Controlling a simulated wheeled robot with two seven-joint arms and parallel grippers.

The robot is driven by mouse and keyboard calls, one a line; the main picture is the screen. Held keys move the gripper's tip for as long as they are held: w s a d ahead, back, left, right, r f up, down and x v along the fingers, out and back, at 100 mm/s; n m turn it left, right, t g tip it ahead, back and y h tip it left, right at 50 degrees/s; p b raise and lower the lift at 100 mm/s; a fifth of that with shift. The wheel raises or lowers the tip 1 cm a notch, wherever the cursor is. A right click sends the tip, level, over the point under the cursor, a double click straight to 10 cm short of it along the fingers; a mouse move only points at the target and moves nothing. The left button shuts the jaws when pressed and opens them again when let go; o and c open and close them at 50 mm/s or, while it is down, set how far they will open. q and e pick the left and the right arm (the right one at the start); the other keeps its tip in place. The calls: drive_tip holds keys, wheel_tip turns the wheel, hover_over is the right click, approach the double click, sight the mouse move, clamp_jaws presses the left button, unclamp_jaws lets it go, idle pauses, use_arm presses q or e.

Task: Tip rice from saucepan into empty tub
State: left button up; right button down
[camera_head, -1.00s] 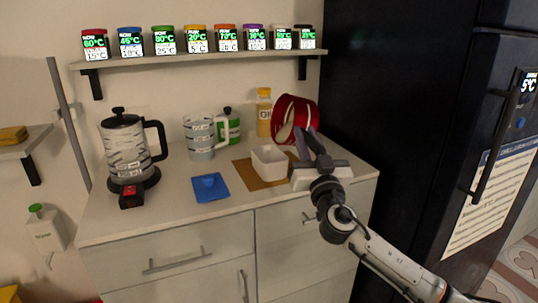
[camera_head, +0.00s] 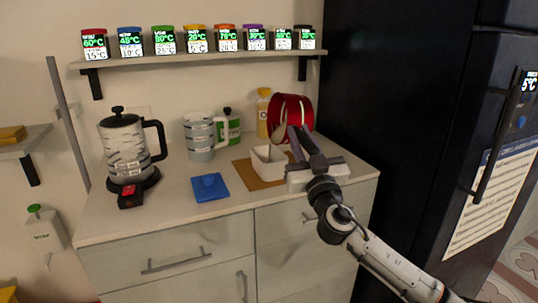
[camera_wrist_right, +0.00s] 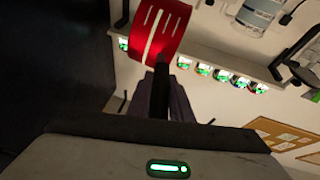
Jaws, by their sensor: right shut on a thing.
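The red saucepan (camera_head: 305,112) is held in the air on its side, tilted, behind and above the tub. The red pan also shows in the right wrist view (camera_wrist_right: 172,35). I cannot make out rice in the pan. The white open tub (camera_head: 268,164) stands upright on a brown mat (camera_head: 243,172), just left of my right gripper. Its floor is mostly hidden, so I cannot tell what it holds. My left gripper is out of view.
A kettle (camera_head: 125,150), a measuring jug (camera_head: 199,138), a green-labelled container (camera_head: 229,127) and an oil bottle (camera_head: 263,115) stand along the counter. A blue pad (camera_head: 210,187) lies in front. Jars line the shelf (camera_head: 205,58) above.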

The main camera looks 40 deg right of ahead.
drive_tip(key=shift+a+r+n+y, duration=0.25)
drive_tip(key=shift+a+n+y, duration=0.05)
drive_tip(key=shift+n, duration=0.3)
drive_tip(key=shift+w+a+n+t+b, duration=0.1)
drive_tip(key=shift+a+n+t+b, duration=0.05)
drive_tip(key=shift+n+t+b, duration=0.2)
drive_tip(key=shift+w+a+n+y, duration=0.1)
drive_tip(key=shift+a+n+y, duration=0.25)
drive_tip(key=shift+n+y, duration=0.55)
drive_tip(key=shift+a+n+t, duration=0.25)
drive_tip(key=shift+a+n, duration=0.05)
drive_tip(key=shift+n, duration=0.45)
